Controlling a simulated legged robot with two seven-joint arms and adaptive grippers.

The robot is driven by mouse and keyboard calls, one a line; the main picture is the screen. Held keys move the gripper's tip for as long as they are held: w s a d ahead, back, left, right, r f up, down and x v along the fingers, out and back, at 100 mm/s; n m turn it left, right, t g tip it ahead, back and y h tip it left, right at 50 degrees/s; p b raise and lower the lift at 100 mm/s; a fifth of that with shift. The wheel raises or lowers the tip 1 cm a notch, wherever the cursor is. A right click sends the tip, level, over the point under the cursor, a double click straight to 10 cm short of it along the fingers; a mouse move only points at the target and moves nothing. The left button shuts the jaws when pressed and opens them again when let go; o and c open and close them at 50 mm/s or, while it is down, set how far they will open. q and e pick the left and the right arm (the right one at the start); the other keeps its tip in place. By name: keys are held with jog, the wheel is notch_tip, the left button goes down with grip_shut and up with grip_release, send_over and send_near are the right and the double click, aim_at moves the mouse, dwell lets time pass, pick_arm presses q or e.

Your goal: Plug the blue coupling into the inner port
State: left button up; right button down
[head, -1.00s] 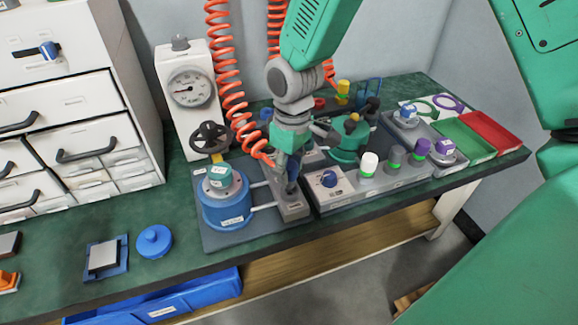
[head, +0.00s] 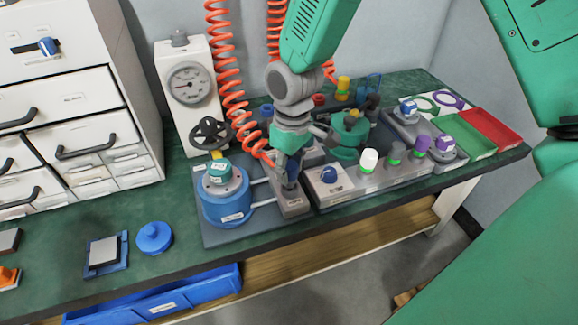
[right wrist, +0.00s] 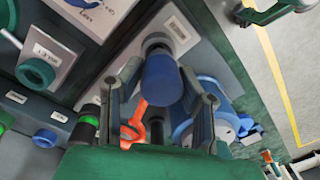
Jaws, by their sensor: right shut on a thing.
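My right gripper (head: 289,182) is at the small grey port block (head: 294,206) beside the blue chamber (head: 227,208). In the right wrist view its two fingers (right wrist: 160,98) stand on either side of the blue coupling (right wrist: 162,78) and are shut on it. The coupling is in front of a dark round port (right wrist: 157,42) on the light grey block (right wrist: 185,62). I cannot tell whether it is seated or just touching. In the head view the coupling is mostly hidden by the gripper. An orange part (right wrist: 134,122) shows below it. My left gripper is not in view.
Orange coiled hoses (head: 228,80) hang close to my right arm. A gauge stand (head: 190,95) with a dark handwheel is behind the chamber. A panel (head: 375,180) with a blue knob and several coloured caps lies right of the block. A green fixture (head: 350,135) stands behind it.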

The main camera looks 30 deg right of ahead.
jog(key=shift+f, duration=0.75)
jog(key=c, duration=1)
grip_release()
jog(key=shift+c, duration=0.2)
jog(key=r, duration=1.2)
jog(key=shift+w+d, duration=0.15)
jog(key=shift+d, duration=0.15)
jog(key=shift+f, duration=0.1)
